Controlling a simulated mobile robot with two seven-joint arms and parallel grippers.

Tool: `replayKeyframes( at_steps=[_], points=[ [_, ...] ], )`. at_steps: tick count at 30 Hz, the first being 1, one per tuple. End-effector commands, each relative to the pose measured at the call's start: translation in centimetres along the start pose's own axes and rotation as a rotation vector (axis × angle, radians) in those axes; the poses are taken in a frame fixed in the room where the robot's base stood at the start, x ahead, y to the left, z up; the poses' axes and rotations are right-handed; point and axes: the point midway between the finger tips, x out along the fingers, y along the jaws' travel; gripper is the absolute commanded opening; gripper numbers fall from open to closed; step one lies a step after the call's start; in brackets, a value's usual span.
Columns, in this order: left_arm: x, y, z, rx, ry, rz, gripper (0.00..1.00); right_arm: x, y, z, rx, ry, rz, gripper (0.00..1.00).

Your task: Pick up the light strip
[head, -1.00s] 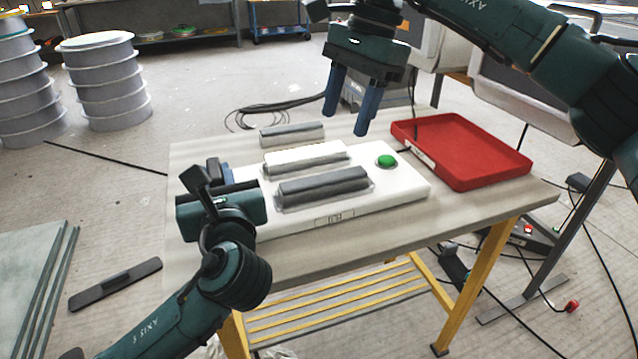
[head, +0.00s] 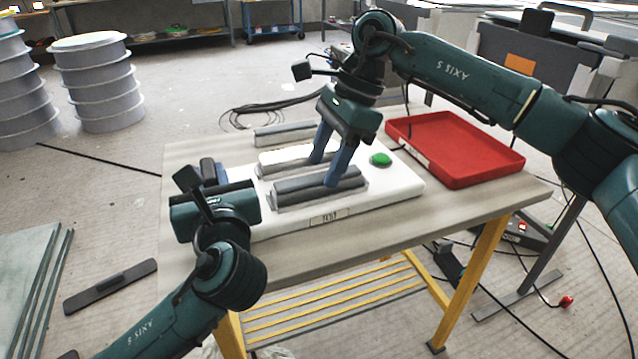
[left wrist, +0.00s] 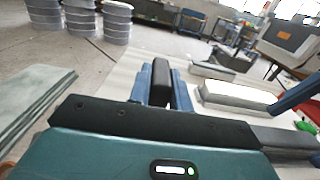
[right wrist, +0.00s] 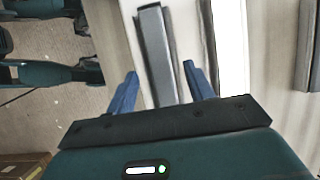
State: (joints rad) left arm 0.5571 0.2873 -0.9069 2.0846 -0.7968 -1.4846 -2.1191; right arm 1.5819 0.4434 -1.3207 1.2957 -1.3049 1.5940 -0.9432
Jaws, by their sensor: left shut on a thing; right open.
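The bright white light strip (head: 285,159) sits in the middle of the white test board (head: 395,185). It also shows in the left wrist view (left wrist: 236,94) and the right wrist view (right wrist: 232,50). A dark grey strip (head: 300,190) lies in front of it. My right gripper (head: 326,172) is open and points down over the strips. In the right wrist view its fingers (right wrist: 160,85) stand either side of the grey strip; contact cannot be told. My left gripper (left wrist: 162,88) is shut on a dark upright block (left wrist: 161,78) at the board's left end.
Another grey strip (head: 285,133) lies behind the board. The board has a green button (head: 380,159) at its right. A red tray (head: 465,150) stands on the right of the table (head: 470,210). Black cables lie on the floor behind the table.

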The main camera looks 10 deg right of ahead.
Motion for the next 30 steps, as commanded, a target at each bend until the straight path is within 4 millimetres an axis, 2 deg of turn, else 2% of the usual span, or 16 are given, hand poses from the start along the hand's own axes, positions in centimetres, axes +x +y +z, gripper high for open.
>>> replayKeyframes(
  at_steps=[4,12,30],
  points=[
    [0.0,0.0,0.0,0.001,0.0,0.002,0.0,1.8,0.0,-0.1,0.001,0.001,0.0,0.53],
    [0.0,0.0,0.0,0.001,0.0,0.001,0.0,2.1,0.0,0.0,0.001,0.001,-0.001,0.53],
    [0.0,0.0,0.0,0.001,0.0,0.001,0.0,2.0,0.0,0.0,0.0,0.001,-0.001,0.04]
  ],
)
